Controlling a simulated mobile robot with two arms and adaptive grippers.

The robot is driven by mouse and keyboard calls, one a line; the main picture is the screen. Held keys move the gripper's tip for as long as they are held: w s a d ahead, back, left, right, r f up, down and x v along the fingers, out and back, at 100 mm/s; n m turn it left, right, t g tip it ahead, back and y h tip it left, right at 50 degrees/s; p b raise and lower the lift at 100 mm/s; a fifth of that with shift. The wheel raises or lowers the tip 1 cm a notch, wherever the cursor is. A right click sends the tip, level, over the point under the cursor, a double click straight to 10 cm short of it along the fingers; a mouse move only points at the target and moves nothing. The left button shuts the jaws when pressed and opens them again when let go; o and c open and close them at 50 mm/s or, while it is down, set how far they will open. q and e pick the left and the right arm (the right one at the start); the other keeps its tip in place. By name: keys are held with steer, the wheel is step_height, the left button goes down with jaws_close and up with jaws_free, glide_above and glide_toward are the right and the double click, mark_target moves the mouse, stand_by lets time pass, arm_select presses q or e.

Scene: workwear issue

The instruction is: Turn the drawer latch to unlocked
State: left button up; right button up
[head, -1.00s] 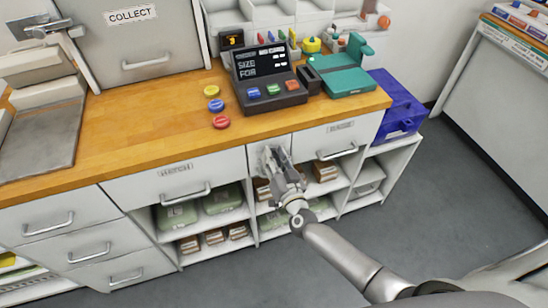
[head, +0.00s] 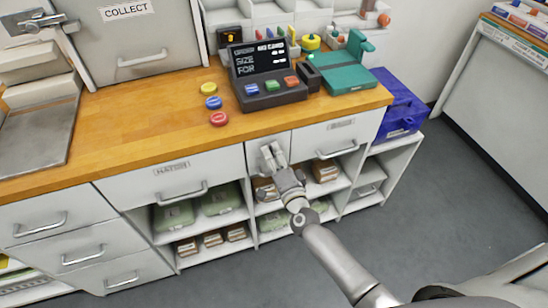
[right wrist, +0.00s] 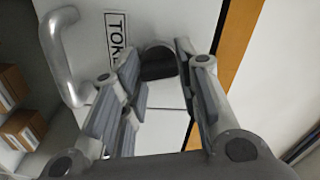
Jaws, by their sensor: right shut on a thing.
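The drawer latch (right wrist: 157,62) is a dark round knob on a white drawer front (right wrist: 100,75) in the right wrist view. A label on that front starts "TOKE", and a grey bar handle (right wrist: 66,60) is beside it. My right gripper (right wrist: 160,75) is shut on the latch, with its fingers on either side. In the head view the same gripper (head: 271,156) is against the narrow drawer front (head: 254,150) below the counter and hides the latch. Which way the latch is set cannot be told.
The wooden counter (head: 140,125) overhangs the drawers. On it are coloured discs, a dark console (head: 265,75) and a green device (head: 345,75). Wider drawers with bar handles flank the narrow one. Open shelves with boxes are below. The grey floor in front is clear.

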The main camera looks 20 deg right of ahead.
steer(key=shift+f+m+b, duration=0.1)
steer(key=shift+m+b, duration=0.35)
steer(key=shift+m, duration=1.05)
steer(key=o, duration=1)
steer(key=s, duration=1.2)
steer(key=shift+d, duration=0.2)
